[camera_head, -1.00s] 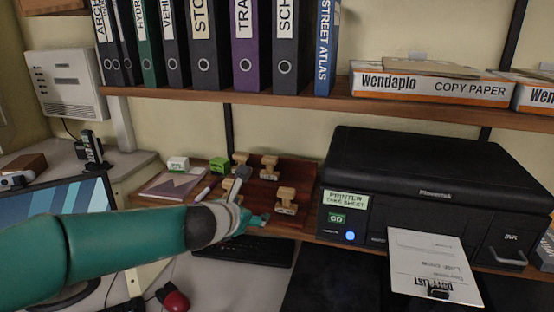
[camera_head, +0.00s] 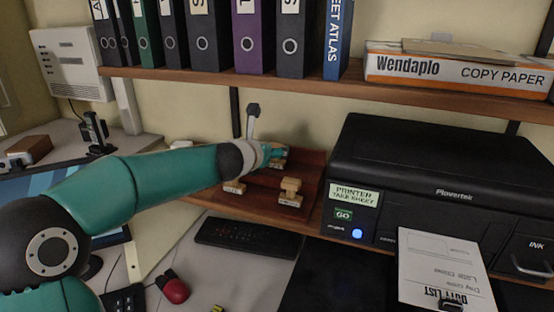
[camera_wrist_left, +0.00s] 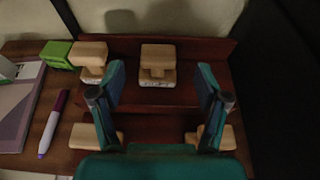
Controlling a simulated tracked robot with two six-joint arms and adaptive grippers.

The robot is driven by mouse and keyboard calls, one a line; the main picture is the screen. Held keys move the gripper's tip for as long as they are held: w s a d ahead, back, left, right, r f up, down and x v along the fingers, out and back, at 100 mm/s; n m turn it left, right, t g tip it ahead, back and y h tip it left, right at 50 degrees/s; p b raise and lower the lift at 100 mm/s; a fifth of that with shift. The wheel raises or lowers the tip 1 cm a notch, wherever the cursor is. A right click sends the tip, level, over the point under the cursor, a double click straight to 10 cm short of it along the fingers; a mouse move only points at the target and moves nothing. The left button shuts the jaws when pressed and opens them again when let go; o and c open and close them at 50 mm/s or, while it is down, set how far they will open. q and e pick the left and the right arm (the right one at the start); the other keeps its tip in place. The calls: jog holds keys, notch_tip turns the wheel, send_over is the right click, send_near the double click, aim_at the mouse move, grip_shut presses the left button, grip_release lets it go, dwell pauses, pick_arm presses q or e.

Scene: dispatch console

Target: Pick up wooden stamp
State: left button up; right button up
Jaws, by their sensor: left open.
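A wooden stamp (camera_wrist_left: 158,62) stands on the upper step of a dark red-brown wooden rack (camera_wrist_left: 150,97). In the left wrist view, my open left gripper (camera_wrist_left: 160,90) has one teal finger on each side of the line to this stamp, empty between them. I cannot tell whether the fingers reach around it. In the head view, my left gripper (camera_head: 278,152) is at the back of the rack and mostly hides that stamp. Another wooden stamp (camera_wrist_left: 90,58) stands left of the left finger. Two more stand on the front step, left (camera_head: 234,187) and right (camera_head: 290,192).
A green block (camera_wrist_left: 57,55), a marker (camera_wrist_left: 52,125) and a notepad (camera_wrist_left: 20,105) lie left of the rack. A black printer (camera_head: 430,190) stands close on its right. A shelf (camera_head: 210,77) with binders runs above. A keyboard (camera_head: 248,237) lies in front.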

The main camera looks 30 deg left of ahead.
aim_at(275, 146)
pick_arm(q)
jog(key=shift+p+x, duration=0.3)
jog(key=shift+x, duration=2.55)
jog(key=shift+c, duration=0.2)
jog(key=c, duration=1.2)
jog(key=shift+o, duration=0.2)
